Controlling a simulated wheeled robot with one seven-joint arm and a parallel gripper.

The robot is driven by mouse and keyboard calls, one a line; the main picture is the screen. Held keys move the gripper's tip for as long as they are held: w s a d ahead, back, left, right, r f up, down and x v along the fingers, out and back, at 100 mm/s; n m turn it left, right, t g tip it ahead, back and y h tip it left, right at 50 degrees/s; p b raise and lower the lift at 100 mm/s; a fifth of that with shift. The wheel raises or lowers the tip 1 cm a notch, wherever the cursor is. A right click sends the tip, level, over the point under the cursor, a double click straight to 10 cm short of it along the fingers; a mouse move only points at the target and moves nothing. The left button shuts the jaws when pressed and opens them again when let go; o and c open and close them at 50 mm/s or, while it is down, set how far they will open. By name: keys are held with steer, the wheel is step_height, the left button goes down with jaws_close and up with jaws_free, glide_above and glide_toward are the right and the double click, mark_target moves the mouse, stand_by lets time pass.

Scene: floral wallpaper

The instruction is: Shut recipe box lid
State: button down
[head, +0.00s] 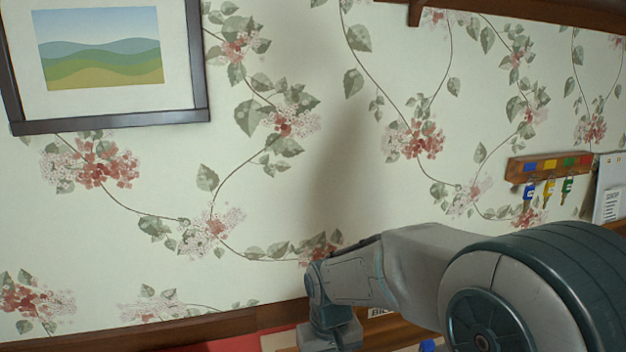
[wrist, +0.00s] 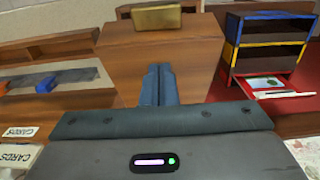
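My gripper (wrist: 160,88) reaches forward in the wrist view, its two narrow blue-grey fingers side by side with no clear gap and nothing seen between them. A brown wooden box-like piece (wrist: 117,68) lies beyond and around the fingertips; it may be the recipe box, but I cannot tell which part is its lid or how far it is open. A brass-coloured block (wrist: 157,17) sits at its far edge. I cannot tell whether the fingers touch the wood. In the head view my arm hides the gripper and the area in front of it.
A drawer unit (wrist: 229,55) with blue, yellow and red trim stands right, its red drawer (wrist: 285,102) pulled out. A key rack (head: 548,166) hangs on the wall.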

steer(key=shift+f+b, duration=3.3)
steer(key=shift+f, duration=0.85)
steer(key=shift+r, duration=0.1)
steer(key=shift+r+p, duration=4.35)
steer(key=shift+r, duration=1.25)
steer(key=s+d+r+m+t, duration=0.3)
steer(key=s+d+r, duration=0.4)
steer(key=s+d, duration=0.5)
steer(key=shift+s+r+t, duration=0.25)
steer(key=shift+s+t, duration=0.1)
steer(key=shift+t, duration=0.05)
